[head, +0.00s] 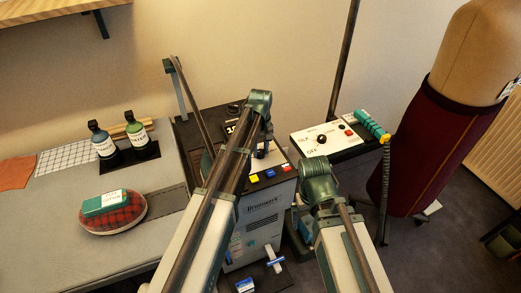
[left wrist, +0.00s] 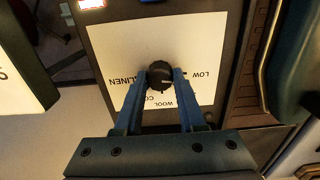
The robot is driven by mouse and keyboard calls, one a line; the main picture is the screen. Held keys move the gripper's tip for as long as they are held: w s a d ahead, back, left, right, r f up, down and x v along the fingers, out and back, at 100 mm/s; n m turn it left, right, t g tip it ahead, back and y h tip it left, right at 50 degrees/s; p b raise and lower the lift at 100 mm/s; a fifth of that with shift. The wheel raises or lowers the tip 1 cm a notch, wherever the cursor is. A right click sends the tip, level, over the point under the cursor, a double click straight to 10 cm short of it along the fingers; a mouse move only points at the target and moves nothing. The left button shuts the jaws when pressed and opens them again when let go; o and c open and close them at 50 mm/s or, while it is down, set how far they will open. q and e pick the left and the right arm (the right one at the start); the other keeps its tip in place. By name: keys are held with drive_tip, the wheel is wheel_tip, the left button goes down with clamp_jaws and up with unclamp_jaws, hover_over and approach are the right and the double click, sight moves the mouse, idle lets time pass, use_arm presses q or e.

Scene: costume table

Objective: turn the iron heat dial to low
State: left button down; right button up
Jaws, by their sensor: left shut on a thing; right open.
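The iron heat dial (left wrist: 160,75) is a round black knob on a white plate (left wrist: 205,40) in the left wrist view. LINEN is printed left of it and LOW right of it, with WOOL below; another word is partly covered. My left gripper (left wrist: 160,82) has its two blue fingers shut on the dial, one on each side. A small light mark shows on the dial's right side. In the head view my left arm covers the dial, and part of the white plate (head: 271,160) shows beside it. My right gripper is not visible behind my right arm.
A second panel (head: 347,136) with a black knob stands to the right, with a teal-and-yellow object (head: 372,125) at its edge. A dress form (head: 425,150) is beyond it. Bottles (head: 133,132) and a red plaid cushion (head: 112,213) are on the left table.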

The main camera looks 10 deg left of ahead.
sight(260, 151)
idle(0.5)
use_arm(q)
drive_tip(key=c, duration=0.5)
unclamp_jaws()
drive_tip(key=shift+r, duration=0.15)
wheel_tip(260, 151, up, 14)
drive_tip(key=p, duration=1.4)
drive_tip(key=shift+f, duration=0.2)
drive_tip(key=shift+f, duration=0.15)
wheel_tip(260, 151, down, 13)
drive_tip(key=b, duration=1.3)
